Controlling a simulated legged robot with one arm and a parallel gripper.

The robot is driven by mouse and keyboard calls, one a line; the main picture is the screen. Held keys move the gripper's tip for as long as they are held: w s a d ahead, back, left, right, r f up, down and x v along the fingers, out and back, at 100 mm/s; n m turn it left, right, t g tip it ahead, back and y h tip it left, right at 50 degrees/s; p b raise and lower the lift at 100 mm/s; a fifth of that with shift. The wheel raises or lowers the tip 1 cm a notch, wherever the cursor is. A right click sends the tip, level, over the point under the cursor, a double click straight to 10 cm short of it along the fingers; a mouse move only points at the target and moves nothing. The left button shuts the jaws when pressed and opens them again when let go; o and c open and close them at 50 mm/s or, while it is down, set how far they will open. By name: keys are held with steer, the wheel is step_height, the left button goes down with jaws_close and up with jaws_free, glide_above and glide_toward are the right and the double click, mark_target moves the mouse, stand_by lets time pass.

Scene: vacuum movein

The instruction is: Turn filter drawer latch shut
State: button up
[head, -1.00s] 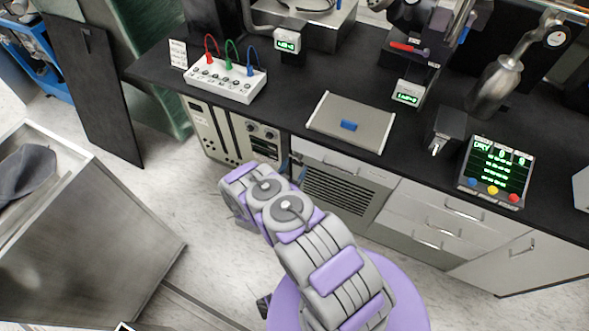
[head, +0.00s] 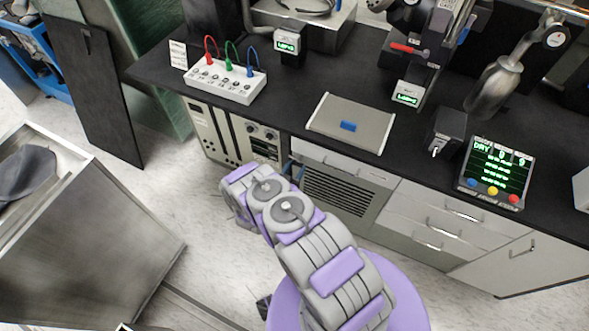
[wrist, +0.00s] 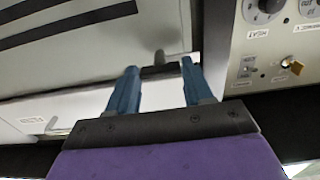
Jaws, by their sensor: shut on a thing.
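In the wrist view my gripper (wrist: 159,72) has its two blue fingers on either side of a small dark latch piece (wrist: 158,72) with a grey stub on it. The fingers are shut on it from both sides. The latch sits at the edge of a grey panel with dark slots (wrist: 85,55). This appears to be the louvered front (head: 335,192) under the counter in the head view. My arm hides most of the latch area in the head view. I cannot tell whether the latch is fully turned.
A beige instrument with knobs (wrist: 250,50) stands close at right in the wrist view, beside the slotted panel. A white drawer front (wrist: 30,108) is at lower left there. The black counter (head: 300,95) overhangs the louvered front.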

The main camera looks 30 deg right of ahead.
steer(key=shift+m, duration=0.3)
steer(key=m+p, duration=0.1)
steer(key=m, duration=1.2)
steer(key=shift+f+m, duration=0.1)
steer(key=shift+m, duration=2)
steer(key=o, duration=1.1)
steer(key=shift+c, duration=0.2)
steer(key=b+v, duration=0.1)
steer(key=v, duration=1.6)
steer(key=shift+a, duration=0.25)
